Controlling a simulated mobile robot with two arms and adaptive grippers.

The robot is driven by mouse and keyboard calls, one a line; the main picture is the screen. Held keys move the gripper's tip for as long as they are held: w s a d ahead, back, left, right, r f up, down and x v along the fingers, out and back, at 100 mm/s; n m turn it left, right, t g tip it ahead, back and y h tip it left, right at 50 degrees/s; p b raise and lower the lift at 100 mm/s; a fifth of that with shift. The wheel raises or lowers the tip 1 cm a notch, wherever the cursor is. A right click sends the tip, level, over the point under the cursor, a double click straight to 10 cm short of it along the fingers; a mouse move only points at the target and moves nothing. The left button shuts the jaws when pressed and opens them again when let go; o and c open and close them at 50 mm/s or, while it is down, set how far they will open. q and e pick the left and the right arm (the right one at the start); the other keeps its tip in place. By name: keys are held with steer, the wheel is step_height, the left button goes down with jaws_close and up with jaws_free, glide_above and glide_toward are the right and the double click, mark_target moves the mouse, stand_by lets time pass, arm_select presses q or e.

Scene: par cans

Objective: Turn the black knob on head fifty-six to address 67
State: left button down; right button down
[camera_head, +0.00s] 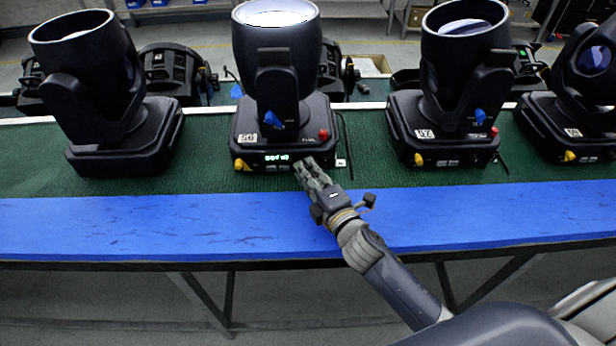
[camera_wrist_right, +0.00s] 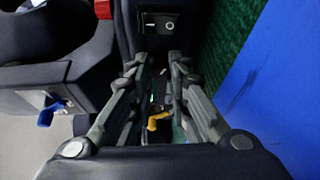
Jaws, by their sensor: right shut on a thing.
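Head fifty-six (camera_head: 285,118) is the second moving head from the left, with a white number tag at its base. Its small display (camera_head: 277,158) glows green-white; I cannot read the digits surely. My right gripper (camera_head: 304,165) is at the right part of its front panel, fingers pointing at it. In the right wrist view my gripper (camera_wrist_right: 161,65) is closed on the black knob, which is mostly hidden between the dark fingertips. A yellow connector (camera_wrist_right: 158,121) shows beyond the fingers; it is also at the panel's left end (camera_head: 241,165). My left gripper is out of view.
Other moving heads stand at left (camera_head: 122,135) and right (camera_head: 442,135) on the green mat (camera_head: 208,150). A red connector (camera_head: 324,134) sits above my gripper. The blue table edge (camera_head: 150,225) in front is clear. More fixtures stand behind.

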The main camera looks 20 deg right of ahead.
stand_by(0.3)
steer(key=c, duration=1.5)
jaws_free()
steer(key=s, duration=0.4)
steer(key=s+d, duration=0.1)
steer(key=s, duration=0.7)
steer(key=shift+d+r, duration=0.4)
